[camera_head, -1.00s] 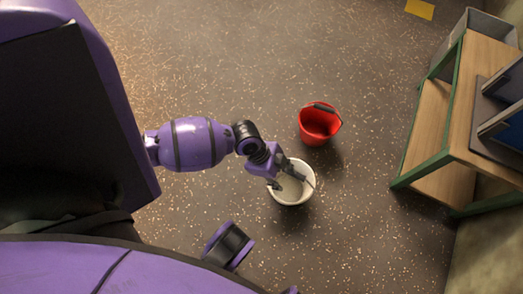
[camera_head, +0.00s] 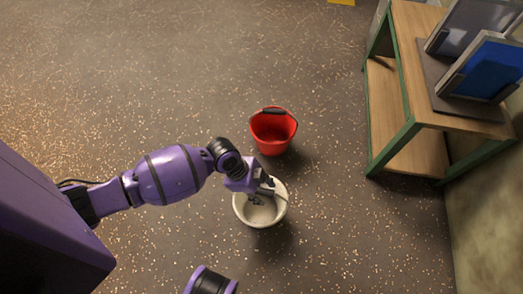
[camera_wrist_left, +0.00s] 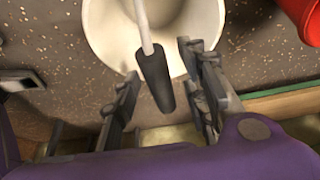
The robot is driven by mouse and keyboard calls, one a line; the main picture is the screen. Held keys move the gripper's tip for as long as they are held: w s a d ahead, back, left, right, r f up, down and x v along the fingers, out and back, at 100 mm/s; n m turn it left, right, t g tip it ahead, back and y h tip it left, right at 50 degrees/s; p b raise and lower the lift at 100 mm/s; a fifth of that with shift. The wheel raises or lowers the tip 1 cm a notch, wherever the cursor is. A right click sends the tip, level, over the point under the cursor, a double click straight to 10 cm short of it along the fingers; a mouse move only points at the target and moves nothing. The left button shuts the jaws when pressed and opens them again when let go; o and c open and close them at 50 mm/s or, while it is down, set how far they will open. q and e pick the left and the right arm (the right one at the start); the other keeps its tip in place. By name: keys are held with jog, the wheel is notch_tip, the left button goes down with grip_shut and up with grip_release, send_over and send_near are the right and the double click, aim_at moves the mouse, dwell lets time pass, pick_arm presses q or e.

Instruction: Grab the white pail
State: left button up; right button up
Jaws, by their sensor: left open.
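The white pail (camera_head: 260,216) stands on the floor in the head view. My left gripper (camera_head: 264,188) is over its far rim, partly covering the opening. In the left wrist view the pail (camera_wrist_left: 105,35) is at the top, ahead of the fingers. Its pale handle rod carries a dark grip (camera_wrist_left: 155,80). My left gripper (camera_wrist_left: 158,66) is open, with one finger on each side of that grip. I cannot tell whether either finger touches it. My right gripper is not in view.
A red bucket (camera_head: 273,132) stands just behind the white pail; it also shows in the left wrist view (camera_wrist_left: 302,18). A wooden bench with green legs (camera_head: 394,146) stands at the right, bearing blue-panelled items (camera_head: 490,72). The floor at the far left is clear.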

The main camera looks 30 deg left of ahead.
pick_arm(q)
jog(key=shift+f, duration=0.1)
grip_shut()
dwell(0.6)
